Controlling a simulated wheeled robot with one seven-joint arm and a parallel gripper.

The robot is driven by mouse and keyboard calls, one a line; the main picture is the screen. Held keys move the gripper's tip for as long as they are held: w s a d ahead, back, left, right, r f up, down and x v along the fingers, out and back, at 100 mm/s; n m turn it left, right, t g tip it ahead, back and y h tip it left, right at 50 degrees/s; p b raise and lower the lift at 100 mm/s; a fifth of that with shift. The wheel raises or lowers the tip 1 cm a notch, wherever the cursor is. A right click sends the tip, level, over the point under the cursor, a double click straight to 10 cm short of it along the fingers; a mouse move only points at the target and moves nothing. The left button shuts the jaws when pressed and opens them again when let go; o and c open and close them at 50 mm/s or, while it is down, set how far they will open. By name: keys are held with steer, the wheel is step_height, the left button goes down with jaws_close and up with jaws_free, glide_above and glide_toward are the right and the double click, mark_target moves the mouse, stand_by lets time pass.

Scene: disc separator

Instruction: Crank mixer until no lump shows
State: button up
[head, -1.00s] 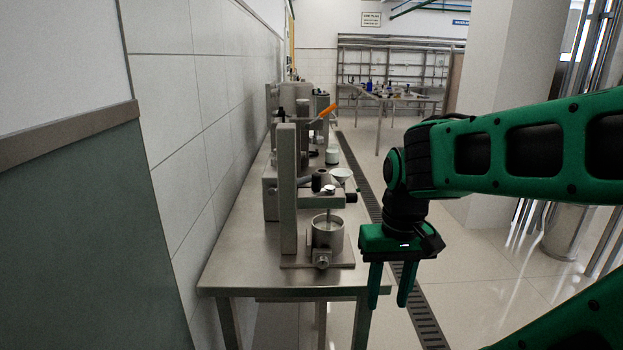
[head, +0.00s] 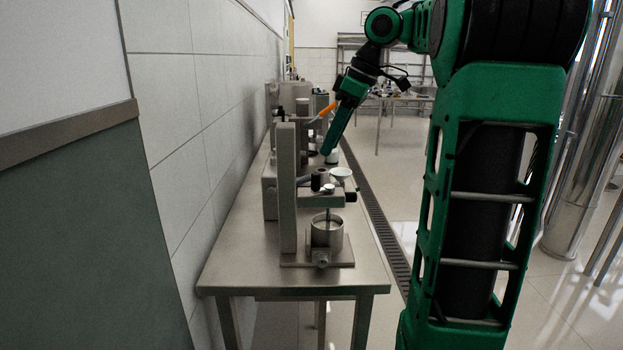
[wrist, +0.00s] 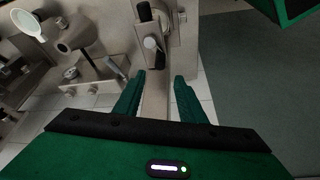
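The mixer (head: 287,190) stands on the near end of the steel bench, an upright post with an arm reaching right. A metal cup (head: 327,233) sits under that arm, with a thin shaft going down into it. A crank with a pale knob (head: 330,188) and a dark end (head: 351,197) is on top; the pale knob also shows in the wrist view (wrist: 152,43). My gripper (head: 329,154) is above and behind the crank, pointing down. In the wrist view its two fingers (wrist: 159,85) are apart with nothing held. The cup's contents are too small to judge.
A white funnel-like dish (head: 341,172) is just behind the mixer arm. An orange-handled machine (head: 326,110) and other devices stand farther along the bench (head: 240,270).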

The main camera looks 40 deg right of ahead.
mark_target(316, 174)
steer(key=x, duration=1)
steer(key=shift+w+f, duration=0.25)
jaws_close()
